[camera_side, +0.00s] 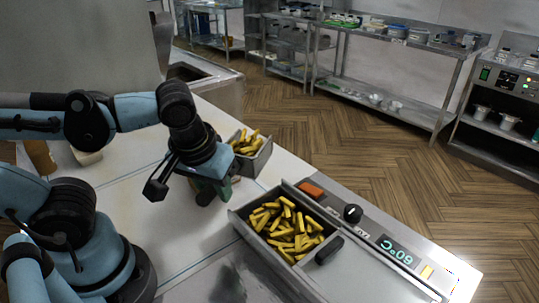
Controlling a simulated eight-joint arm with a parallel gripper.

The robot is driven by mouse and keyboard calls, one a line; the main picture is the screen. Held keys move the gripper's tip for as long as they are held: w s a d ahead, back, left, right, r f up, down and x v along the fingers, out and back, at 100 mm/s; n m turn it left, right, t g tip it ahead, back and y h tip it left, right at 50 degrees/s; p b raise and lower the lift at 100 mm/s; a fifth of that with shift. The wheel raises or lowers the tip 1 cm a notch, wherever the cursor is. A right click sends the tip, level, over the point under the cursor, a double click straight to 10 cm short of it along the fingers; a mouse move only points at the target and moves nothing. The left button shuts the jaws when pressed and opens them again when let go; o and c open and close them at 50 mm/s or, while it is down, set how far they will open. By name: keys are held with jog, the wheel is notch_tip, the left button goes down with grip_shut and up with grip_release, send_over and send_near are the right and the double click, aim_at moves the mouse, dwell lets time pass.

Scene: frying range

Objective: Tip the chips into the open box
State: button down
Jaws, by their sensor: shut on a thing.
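A small grey container (256,164) with yellow chips (247,144) stands out just right of my gripper, near the counter's far edge. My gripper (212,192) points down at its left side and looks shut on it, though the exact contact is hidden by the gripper. A larger grey open tray (240,222) holds many more chips (287,227), in front and to the right of my gripper. I cannot tell which container the task calls the open box.
The larger tray is part of a unit with a black knob (353,213), an orange switch (311,189), a lit display (398,250) and a black handle-like block (329,250). Steel shelves (390,88) stand far behind.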

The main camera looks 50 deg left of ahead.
jog(key=n, duration=0.2)
jog(key=s+n+g, duration=0.1)
jog(key=n, duration=0.1)
jog(key=n+y, duration=0.1)
jog(key=n, duration=0.1)
jog(key=shift+s+f, duration=0.1)
jog(key=shift+s, duration=0.3)
jog(key=shift+w+a+g+h, duration=0.2)
jog(key=shift+a+g+h, duration=0.1)
jog(key=shift+g+h, duration=0.15)
jog(key=shift+w+a+r+h, duration=0.1)
jog(key=shift+r+h, duration=0.1)
jog(key=shift+h, duration=0.05)
jog(key=w+a+r+g+h, duration=0.3)
jog(key=a+r+h, duration=0.2)
jog(key=r, duration=0.3)
jog(key=shift+w+a+g+h, duration=0.3)
jog(key=shift+w+a+g, duration=0.1)
jog(key=shift+a, duration=0.25)
jog(key=shift+r, duration=0.1)
dwell(0.6)
